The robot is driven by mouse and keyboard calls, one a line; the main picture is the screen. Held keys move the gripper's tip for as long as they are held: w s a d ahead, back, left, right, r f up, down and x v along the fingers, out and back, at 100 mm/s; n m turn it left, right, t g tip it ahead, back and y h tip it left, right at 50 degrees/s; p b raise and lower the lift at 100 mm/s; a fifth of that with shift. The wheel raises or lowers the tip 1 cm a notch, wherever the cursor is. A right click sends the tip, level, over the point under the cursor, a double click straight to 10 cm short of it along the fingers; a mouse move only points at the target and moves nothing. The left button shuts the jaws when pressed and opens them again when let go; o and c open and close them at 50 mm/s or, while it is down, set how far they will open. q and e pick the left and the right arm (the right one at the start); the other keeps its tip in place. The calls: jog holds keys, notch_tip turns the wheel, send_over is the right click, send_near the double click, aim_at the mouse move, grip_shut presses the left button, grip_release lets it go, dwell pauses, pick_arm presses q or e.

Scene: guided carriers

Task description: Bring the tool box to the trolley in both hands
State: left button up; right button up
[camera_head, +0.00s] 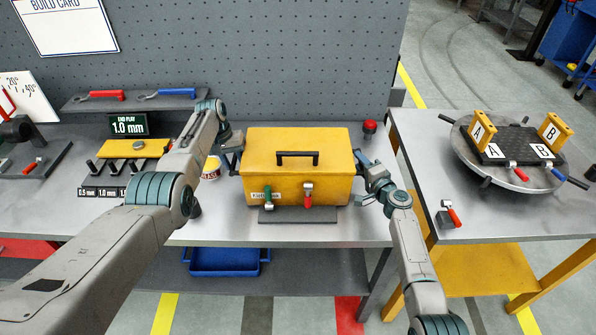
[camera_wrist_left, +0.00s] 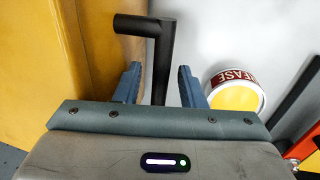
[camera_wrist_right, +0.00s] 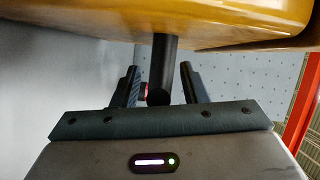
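The yellow tool box (camera_head: 325,160) stands on the grey workbench, with a black top handle and a green and a red latch on its front. My left gripper (camera_head: 234,152) is at its left side; the left wrist view shows a black side handle (camera_wrist_left: 162,60) between the open fingers (camera_wrist_left: 157,85), with gaps. My right gripper (camera_head: 364,172) is at its right side; the right wrist view shows the other side handle (camera_wrist_right: 162,65) between the open fingers (camera_wrist_right: 162,88), also with gaps. A blue wheeled unit (camera_head: 572,42), possibly the trolley, is cut off at the upper right.
A grease tin (camera_head: 211,168) stands close by my left gripper. A gauge (camera_head: 128,125) and racks are further left. A pegboard (camera_head: 260,60) closes off the back. A second bench (camera_head: 425,150) with a round turntable (camera_head: 510,178) stands right, across a gap.

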pick_arm(q)
grip_shut()
pick_arm(e)
grip_shut()
dwell(0.5)
dwell(0.7)
pick_arm(q)
jog(key=shift+w+r, duration=0.1)
jog(key=shift+r, duration=0.15)
pick_arm(e)
jog(key=shift+w+r, duration=0.1)
jog(key=shift+r, duration=0.25)
pick_arm(q)
jog(key=shift+w, duration=0.1)
